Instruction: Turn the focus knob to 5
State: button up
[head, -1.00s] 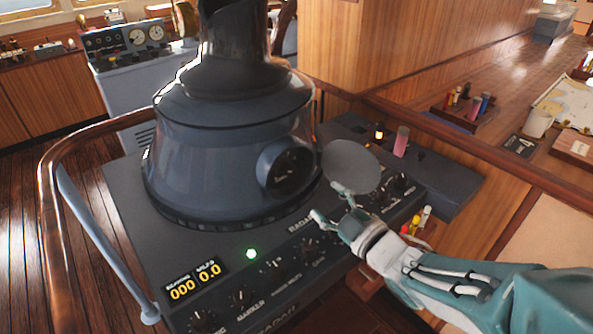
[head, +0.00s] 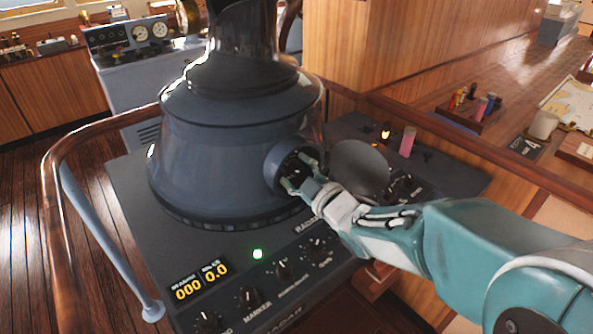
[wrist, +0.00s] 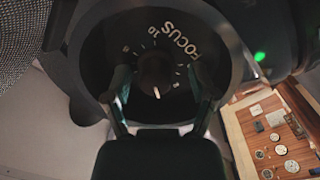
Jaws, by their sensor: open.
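The focus knob (wrist: 156,76) sits in a round dark recess on the side of the radar hood (head: 225,150). In the wrist view it is a dark knob with a pale pointer line, pointing toward the bottom of the picture. The word FOCUS and a 10 show on the dial's upper rim; the other marks are too small to read. My gripper (wrist: 158,100) is open, with one finger on each side of the knob. I cannot tell whether the fingers touch it. In the head view my gripper (head: 300,180) is at the recess and partly hides the dial.
The radar console (head: 120,190) has several knobs along its front, a lit green lamp (head: 257,254) and a display (head: 200,281) reading 000 and 0.0. A grey disc (head: 360,167) stands right of the hood, close to my gripper. A wooden rail (head: 450,135) runs behind.

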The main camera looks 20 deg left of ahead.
jog(key=shift+d, duration=0.25)
grip_shut()
jog(key=shift+m, duration=0.3)
jog(key=m, duration=0.9)
jog(key=shift+m+g, duration=0.3)
jog(key=shift+g, duration=0.1)
grip_release()
jog(key=shift+w, duration=0.1)
